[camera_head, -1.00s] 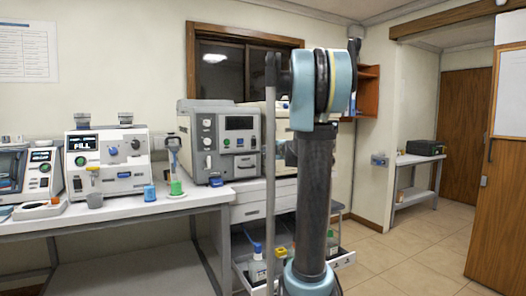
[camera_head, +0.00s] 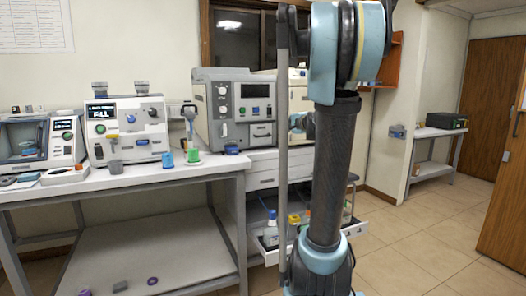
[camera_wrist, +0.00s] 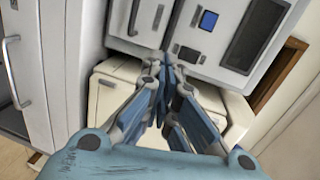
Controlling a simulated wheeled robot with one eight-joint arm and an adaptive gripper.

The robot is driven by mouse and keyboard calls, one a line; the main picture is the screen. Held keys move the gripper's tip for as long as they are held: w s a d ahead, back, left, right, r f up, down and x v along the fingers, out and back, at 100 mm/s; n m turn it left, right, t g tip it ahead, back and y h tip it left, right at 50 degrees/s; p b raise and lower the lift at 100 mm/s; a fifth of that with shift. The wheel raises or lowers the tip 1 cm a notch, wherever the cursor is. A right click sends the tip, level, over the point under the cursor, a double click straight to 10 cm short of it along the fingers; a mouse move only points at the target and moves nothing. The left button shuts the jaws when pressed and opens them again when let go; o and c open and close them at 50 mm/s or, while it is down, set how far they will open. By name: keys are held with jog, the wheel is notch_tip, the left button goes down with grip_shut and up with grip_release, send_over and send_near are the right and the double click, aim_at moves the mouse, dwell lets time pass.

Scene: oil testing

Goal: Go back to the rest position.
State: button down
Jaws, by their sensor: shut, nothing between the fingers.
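My gripper (camera_wrist: 168,80) shows in the wrist view with its blue fingers together and nothing between them. Beyond the fingers are a cream-coloured box and a grey instrument (camera_wrist: 200,38) with a blue button and a dark panel. I cannot tell whether the fingers touch anything. In the head view my arm stands upright right of centre, and my gripper is mostly hidden behind it.
The bench (camera_head: 150,181) at left holds a FILL instrument (camera_head: 127,130), a blue cup (camera_head: 168,159) and a green-based stand (camera_head: 193,156). A larger grey instrument (camera_head: 236,108) stands beside them. An open drawer (camera_head: 267,249) holds bottles. Tiled floor (camera_head: 425,240) is clear at right.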

jog(key=s+a+f+n+g, duration=0.3)
jog(key=s+a+f+n, duration=0.15)
jog(key=s+f, duration=0.4)
jog(key=s+a+f+n+g, duration=0.4)
jog(key=s+a+f, duration=0.1)
jog(key=s, duration=0.6)
jog(key=s+d+f+n+g+h, duration=0.2)
jog(key=s+f, duration=0.6)
jog(key=s, duration=0.4)
jog(key=s+d+f+n+g+h, duration=0.3)
jog(key=s+d+f, duration=0.2)
jog(key=s+f, duration=0.4)
jog(key=s, duration=0.3)
jog(key=shift+s+d+g+h, duration=0.15)
jog(key=shift+d+g+h, duration=0.05)
jog(key=shift+g+h, duration=0.2)
jog(key=shift+w+f, duration=0.15)
jog(key=shift+w, duration=0.35)
